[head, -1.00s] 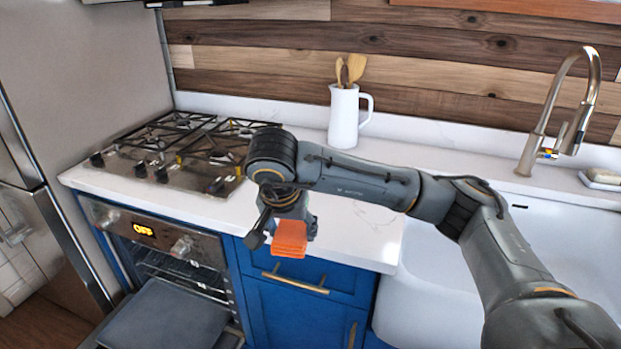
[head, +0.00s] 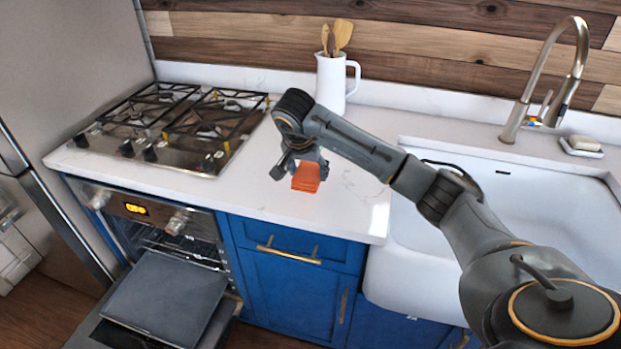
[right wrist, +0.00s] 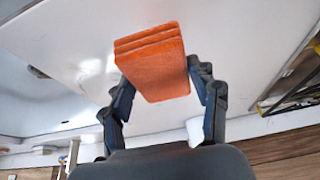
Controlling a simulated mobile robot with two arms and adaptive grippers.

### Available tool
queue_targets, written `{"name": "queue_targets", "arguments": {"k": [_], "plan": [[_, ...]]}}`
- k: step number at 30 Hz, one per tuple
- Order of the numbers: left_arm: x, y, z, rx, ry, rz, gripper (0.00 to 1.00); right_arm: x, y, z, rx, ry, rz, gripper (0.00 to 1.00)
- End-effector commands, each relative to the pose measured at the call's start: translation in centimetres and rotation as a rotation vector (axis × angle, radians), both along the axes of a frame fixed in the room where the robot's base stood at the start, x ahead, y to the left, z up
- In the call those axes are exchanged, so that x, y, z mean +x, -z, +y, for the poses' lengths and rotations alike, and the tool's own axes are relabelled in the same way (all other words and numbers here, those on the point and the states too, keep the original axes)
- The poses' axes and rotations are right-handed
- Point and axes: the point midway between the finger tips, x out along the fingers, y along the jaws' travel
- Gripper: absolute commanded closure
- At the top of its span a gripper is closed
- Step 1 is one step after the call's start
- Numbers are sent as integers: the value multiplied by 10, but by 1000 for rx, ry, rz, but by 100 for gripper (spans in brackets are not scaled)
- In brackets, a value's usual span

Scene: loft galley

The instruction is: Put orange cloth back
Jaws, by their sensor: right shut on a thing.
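The orange cloth (head: 306,178) is a small folded block with stacked layers. My right gripper (head: 304,166) is shut on it, with the cloth between the fingers over the white counter (head: 262,205), right of the stove. In the right wrist view the cloth (right wrist: 155,65) sticks out past the fingertips, with one finger on each side. I cannot tell whether its lower edge touches the counter. My left gripper is not in view.
A gas stove (head: 180,125) lies to the left, above an oven with its door (head: 170,295) open. A white jug (head: 332,85) with wooden utensils stands behind the gripper. The white sink (head: 490,205) and tap (head: 535,85) are right. The counter around the cloth is clear.

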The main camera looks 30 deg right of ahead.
Motion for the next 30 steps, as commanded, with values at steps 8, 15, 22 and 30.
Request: {"name": "queue_targets", "arguments": {"k": [8,15,22,30], "plan": [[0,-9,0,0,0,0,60,7,22,-13,1,1,3,65],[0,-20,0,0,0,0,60,8,47,-12,2,-1,-1,65],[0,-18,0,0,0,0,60,8,49,-13,0,-1,-2,65],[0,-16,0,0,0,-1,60,8,51,-13,1,0,-1,17]]}}
